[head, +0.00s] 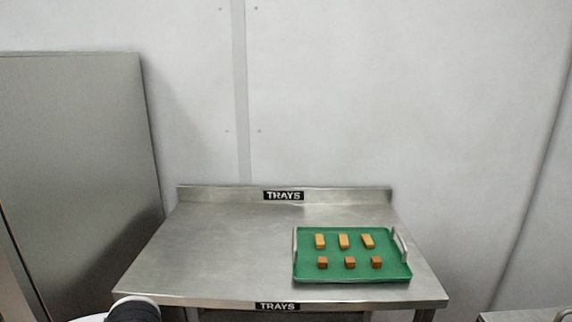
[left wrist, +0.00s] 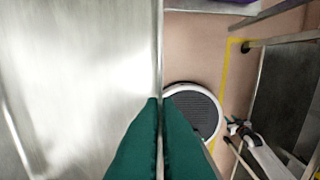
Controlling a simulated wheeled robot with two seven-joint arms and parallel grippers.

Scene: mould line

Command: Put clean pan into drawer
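I cannot make out a clean pan or an open drawer for certain in either view. In the left wrist view, the green fingers of my left gripper (left wrist: 161,98) are close together, with only a thin gap. They sit over the straight edge of a large pale metal surface (left wrist: 75,80). No held thing can be told between them. My right gripper (left wrist: 233,125) seems to show small at the end of the white arm in the left wrist view; its fingers are too small to judge. The head view shows neither gripper, only a dark part of my arm at the bottom left.
A steel table (head: 215,250) labelled TRAYS carries a green tray (head: 335,275) with several small yellow and brown blocks; its left half is bare. A tall metal panel (head: 75,150) stands at left. A metal surface (head: 520,316) with a handle-like bar shows at bottom right.

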